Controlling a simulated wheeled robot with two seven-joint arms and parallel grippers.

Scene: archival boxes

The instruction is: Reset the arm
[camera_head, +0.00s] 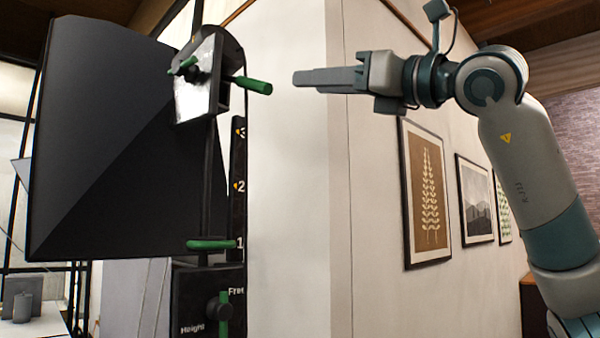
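My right arm (535,165) comes in from the right edge, bends at the top right and reaches level toward the left. My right gripper (300,80) points left, in front of the pale wall. It is seen from the side, so the gap between its fingers cannot be made out. No object shows at its fingertips. Its tips are a little to the right of a green handle (253,85) in the picture, apart from it. My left arm and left gripper are not in view.
A large black panel (100,150) stands at the left beside a black stand with green handles and a numbered scale (238,185). A pale wall corner (300,230) fills the middle. Framed pictures (425,195) hang on the right wall. Grey containers (20,300) sit at the lower left.

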